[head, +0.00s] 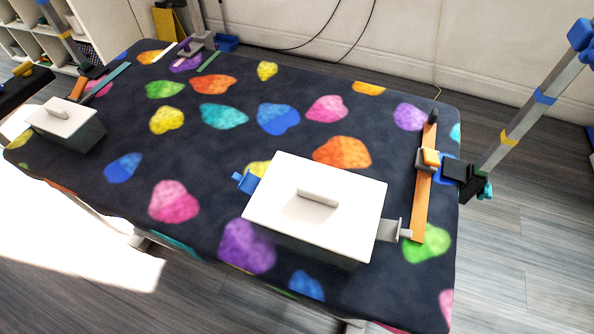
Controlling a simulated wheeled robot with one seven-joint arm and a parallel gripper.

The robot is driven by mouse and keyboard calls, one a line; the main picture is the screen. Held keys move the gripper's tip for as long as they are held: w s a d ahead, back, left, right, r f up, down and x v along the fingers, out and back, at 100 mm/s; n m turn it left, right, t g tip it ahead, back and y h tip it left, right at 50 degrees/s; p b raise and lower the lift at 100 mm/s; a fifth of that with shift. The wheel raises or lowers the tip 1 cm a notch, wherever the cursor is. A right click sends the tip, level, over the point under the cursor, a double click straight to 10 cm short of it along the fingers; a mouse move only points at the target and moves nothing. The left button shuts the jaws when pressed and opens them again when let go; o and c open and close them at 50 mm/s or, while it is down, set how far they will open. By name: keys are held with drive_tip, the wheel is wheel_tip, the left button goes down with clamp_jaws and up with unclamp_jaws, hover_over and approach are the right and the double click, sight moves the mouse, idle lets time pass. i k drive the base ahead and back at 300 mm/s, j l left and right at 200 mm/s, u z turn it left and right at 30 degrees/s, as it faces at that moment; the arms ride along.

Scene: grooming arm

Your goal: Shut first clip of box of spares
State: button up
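A dark box with a white lid (345,205) and a pale bar handle (317,198) stands on the patterned table near its front. The lid appears seated on the box. A blue clip (246,182) juts out from the box's left end. A grey clip (389,231) sticks out from its right end, close to an orange strip. I cannot tell for certain whether either clip is latched, or which is the first. A similar smaller-looking box with a white lid (62,116) stands at the table's far left. My gripper is not in view.
Another clamp (197,43) is at the back. The table's middle is clear.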

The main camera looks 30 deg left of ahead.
sight(249, 183)
drive_tip(key=k+j+u, duration=0.1)
drive_tip(key=u, duration=0.65)
drive_tip(key=i+l+u, duration=0.1)
drive_tip(key=l, duration=0.1)
